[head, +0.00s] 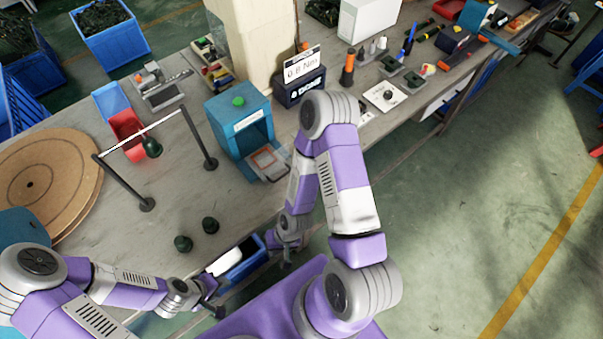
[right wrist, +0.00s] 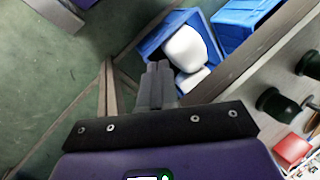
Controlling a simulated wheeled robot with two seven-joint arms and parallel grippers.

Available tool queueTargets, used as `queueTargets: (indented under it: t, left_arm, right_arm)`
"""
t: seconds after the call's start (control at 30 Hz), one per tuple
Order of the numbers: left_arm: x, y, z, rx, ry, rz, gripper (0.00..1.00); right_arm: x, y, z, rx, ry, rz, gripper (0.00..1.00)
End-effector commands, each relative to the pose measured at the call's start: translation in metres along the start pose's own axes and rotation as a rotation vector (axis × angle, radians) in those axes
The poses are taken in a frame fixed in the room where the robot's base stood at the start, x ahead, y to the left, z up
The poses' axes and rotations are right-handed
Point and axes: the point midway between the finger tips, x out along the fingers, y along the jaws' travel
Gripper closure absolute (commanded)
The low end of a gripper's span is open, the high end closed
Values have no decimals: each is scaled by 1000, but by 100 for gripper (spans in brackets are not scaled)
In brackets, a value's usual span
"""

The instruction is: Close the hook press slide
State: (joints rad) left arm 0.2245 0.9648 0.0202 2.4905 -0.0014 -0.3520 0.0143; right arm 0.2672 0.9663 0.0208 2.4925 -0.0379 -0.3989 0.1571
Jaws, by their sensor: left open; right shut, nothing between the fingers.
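The hook press is a teal box (head: 230,131) with a green button on top, standing on the bench in the middle of the head view. Its slide (head: 268,163), a light plate with a red-orange outline, sticks out of the front opening, so it stands open. My right gripper (head: 287,264) is below the press at the bench's front edge, apart from the slide. Its fingers also show shut and empty in the right wrist view (right wrist: 157,86). My left gripper (head: 214,309) is open at the lower middle, well away from the press.
A blue bin with white items (head: 240,260) is at the bench's front edge; it also shows in the right wrist view (right wrist: 150,45). Dark green knobs (head: 183,243) stand left of it. A rod on two posts (head: 147,204) stands left of the press. A torque display (head: 302,66) stands behind right.

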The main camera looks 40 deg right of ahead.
Motion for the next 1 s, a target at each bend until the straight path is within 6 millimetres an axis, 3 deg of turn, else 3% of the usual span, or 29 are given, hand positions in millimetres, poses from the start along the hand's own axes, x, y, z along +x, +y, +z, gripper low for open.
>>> queueTargets:
  t: [0.37,0.7,0.83,1.0]
  left_arm:
    - [-43,16,2,-1,0,-1,57]
    - [-75,28,3,-1,0,0,57]
    - [-82,30,4,-1,0,0,57]
    - [-85,32,4,-1,0,0,57]
  right_arm:
    - [-58,35,-50,1040,237,-257,100]
    - [-127,70,-80,1953,267,-738,100]
    - [-147,80,-85,2168,226,-902,100]
    - [-159,86,-87,2302,182,-1018,100]
